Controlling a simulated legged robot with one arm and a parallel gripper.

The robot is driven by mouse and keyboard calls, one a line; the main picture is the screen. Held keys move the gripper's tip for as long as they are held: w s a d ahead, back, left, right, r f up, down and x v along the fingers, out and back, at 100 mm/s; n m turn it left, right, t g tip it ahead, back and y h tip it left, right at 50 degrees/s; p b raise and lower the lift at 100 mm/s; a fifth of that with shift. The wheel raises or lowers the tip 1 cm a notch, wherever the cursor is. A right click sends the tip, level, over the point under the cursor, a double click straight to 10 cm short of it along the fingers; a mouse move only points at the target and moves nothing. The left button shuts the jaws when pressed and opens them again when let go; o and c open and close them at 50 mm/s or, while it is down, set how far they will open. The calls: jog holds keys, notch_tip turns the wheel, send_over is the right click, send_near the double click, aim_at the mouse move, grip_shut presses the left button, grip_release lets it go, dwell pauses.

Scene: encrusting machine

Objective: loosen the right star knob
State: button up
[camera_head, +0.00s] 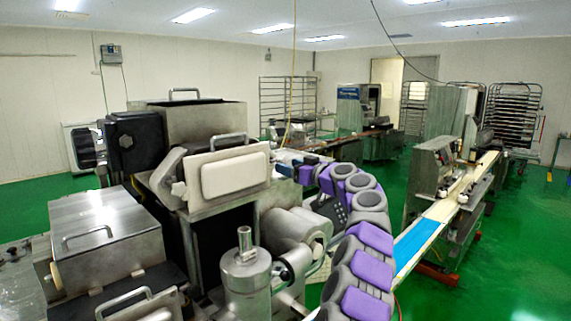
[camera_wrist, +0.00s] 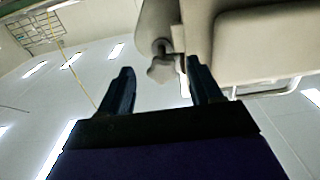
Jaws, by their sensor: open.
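In the wrist view a grey star knob (camera_wrist: 162,68) hangs on a short stem from a rounded grey bracket, beside a pale padded panel (camera_wrist: 270,45). My gripper (camera_wrist: 159,66) is open, and its two dark fingers lie on either side of this knob in the picture. The gap in depth and any contact cannot be told.
Bar handles stick up from the hopper (camera_head: 190,121) and the steel cover (camera_head: 97,237). A steel cylinder (camera_head: 246,273) stands in front. A conveyor (camera_head: 447,209) runs at the right, with green floor around it.

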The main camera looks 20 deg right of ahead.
jog(key=shift+p+x, duration=0.3)
jog(key=shift+x, duration=0.9)
jog(key=shift+s, duration=0.1)
jog(key=c, duration=1)
